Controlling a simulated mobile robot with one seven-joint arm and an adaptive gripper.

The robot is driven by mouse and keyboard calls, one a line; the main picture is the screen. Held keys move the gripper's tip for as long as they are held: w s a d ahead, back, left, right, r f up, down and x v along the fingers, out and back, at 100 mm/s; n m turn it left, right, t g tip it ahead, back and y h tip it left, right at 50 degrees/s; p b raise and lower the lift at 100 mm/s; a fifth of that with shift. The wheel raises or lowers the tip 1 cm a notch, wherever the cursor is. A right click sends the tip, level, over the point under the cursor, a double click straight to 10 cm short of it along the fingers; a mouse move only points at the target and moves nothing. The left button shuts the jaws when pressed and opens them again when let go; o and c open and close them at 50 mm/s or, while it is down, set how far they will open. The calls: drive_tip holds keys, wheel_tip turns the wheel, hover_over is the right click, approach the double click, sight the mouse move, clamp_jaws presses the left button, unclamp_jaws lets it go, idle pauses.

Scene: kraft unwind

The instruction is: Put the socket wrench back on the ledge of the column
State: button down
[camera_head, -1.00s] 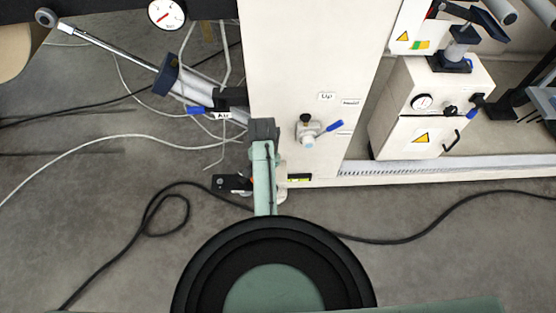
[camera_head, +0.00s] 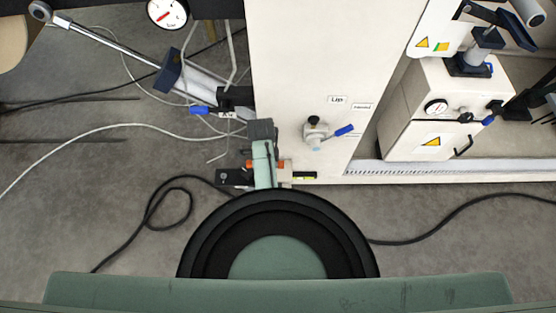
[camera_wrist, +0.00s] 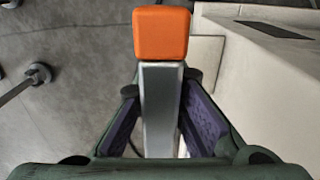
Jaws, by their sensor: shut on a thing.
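In the wrist view, my gripper (camera_wrist: 161,86) is shut on the socket wrench (camera_wrist: 160,100), a grey metal bar with an orange block-shaped end. The bar runs between the purple finger pads, and the orange end points away from me. In the head view, small orange patches (camera_head: 283,165) show beside my arm near the column's foot; my arm hides most of the gripper there. The white column (camera_head: 290,60) stands just beyond. A pale surface with a dark slot, perhaps the ledge (camera_wrist: 225,24), lies right of the wrench in the wrist view. Whether they touch is unclear.
A blue-handled valve (camera_head: 316,130) sticks out of the column's face. A chrome rod (camera_head: 105,46) slants at upper left. A white cabinet (camera_head: 430,125) stands at right. Black (camera_head: 152,205) and white (camera_head: 70,138) cables lie on the open grey floor.

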drive_tip(key=shift+w+d+f+p, duration=0.3)
drive_tip(key=shift+w+d+f, duration=0.8)
drive_tip(key=shift+w, duration=0.2)
drive_tip(key=shift+w+d+f+p, duration=0.3)
drive_tip(key=shift+w+d+f, duration=0.75)
drive_tip(key=shift+w, duration=0.2)
drive_tip(key=shift+f, duration=0.15)
drive_tip(key=c, duration=1.7)
unclamp_jaws()
wheel_tip(320, 180, up, 12)
drive_tip(key=shift+r, duration=0.25)
